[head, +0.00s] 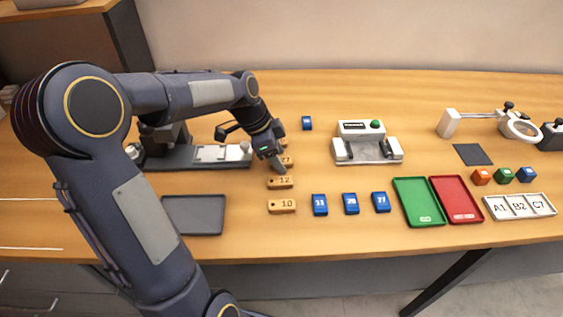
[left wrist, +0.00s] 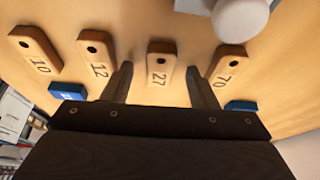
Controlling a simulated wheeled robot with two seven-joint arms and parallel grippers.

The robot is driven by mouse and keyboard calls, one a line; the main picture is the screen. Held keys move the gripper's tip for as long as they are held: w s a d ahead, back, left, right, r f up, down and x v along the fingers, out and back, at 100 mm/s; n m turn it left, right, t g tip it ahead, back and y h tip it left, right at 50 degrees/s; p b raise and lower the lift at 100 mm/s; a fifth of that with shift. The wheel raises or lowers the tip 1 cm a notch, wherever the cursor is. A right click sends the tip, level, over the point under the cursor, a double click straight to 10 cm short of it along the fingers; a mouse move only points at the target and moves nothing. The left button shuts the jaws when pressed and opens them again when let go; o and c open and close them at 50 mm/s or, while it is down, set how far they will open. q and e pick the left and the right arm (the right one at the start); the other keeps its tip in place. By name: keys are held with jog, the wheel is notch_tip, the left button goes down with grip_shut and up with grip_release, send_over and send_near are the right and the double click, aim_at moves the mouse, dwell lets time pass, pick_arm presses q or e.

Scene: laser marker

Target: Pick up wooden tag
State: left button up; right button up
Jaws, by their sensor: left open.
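Several wooden tags lie in a column on the table. In the left wrist view they read 10 (left wrist: 35,48), 12 (left wrist: 97,57), 27 (left wrist: 160,66) and 70 (left wrist: 228,66), each with a dark hole at one end. In the head view the 10 tag (head: 282,207) and the 12 tag (head: 280,182) show clearly; the farther two are partly hidden by my gripper. My left gripper (head: 276,162) points down over the 27 tag. It also shows in the left wrist view (left wrist: 159,70), open and empty, with the 27 tag between its fingers in the picture; I cannot tell the height.
Blue numbered blocks (head: 350,204) lie right of the tags. A grey tray (head: 193,215) and the dark marking machine (head: 195,162) are to the left. A white device with a green button (head: 367,143), a green tray (head: 418,203) and a red tray (head: 456,200) stand farther right.

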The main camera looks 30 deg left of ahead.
pick_arm(q)
jog(key=c, duration=1)
jog(key=shift+c, duration=0.2)
jog(key=shift+r, duration=0.1)
jog(key=shift+r, duration=0.65)
jog(key=s+r, duration=1.1)
jog(key=s, duration=0.2)
jog(key=shift+s+a+r, duration=0.25)
jog(key=shift+s+a, duration=0.15)
jog(key=shift+a, duration=0.05)
